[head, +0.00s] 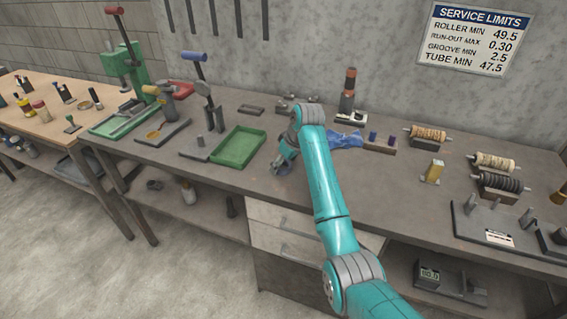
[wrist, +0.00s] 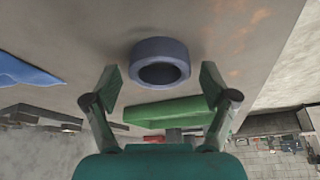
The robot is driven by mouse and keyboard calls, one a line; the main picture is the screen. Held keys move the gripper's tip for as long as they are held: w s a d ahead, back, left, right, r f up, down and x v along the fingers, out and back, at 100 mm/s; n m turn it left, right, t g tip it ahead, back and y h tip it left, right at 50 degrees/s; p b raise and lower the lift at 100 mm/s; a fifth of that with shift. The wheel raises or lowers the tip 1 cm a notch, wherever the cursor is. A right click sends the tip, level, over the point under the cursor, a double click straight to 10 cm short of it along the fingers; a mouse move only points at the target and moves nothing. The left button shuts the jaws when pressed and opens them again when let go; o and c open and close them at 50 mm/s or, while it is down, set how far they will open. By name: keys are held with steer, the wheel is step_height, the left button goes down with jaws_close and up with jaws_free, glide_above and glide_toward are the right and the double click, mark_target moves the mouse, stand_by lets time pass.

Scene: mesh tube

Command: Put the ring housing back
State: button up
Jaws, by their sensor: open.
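The ring housing, a blue-grey ring (wrist: 158,49) with a dark round opening, sits on the grey bench top in the wrist view. My gripper (wrist: 160,83) is open, with one finger on each side of the picture and the ring just beyond and between the fingertips. No contact with the ring shows. In the head view my gripper (head: 284,161) is low over the bench, just right of the green tray (head: 262,134). There the ring is too small and too covered by my gripper to make out surely.
A lever press (head: 207,100) stands left of the tray. Rollers on stands (head: 428,136) and a plate with pegs (head: 490,222) are at the right. Bare bench lies in front of the tray.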

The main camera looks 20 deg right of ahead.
steer(key=v, duration=1.2)
steer(key=shift+d+r, duration=0.1)
steer(key=shift+r, duration=0.05)
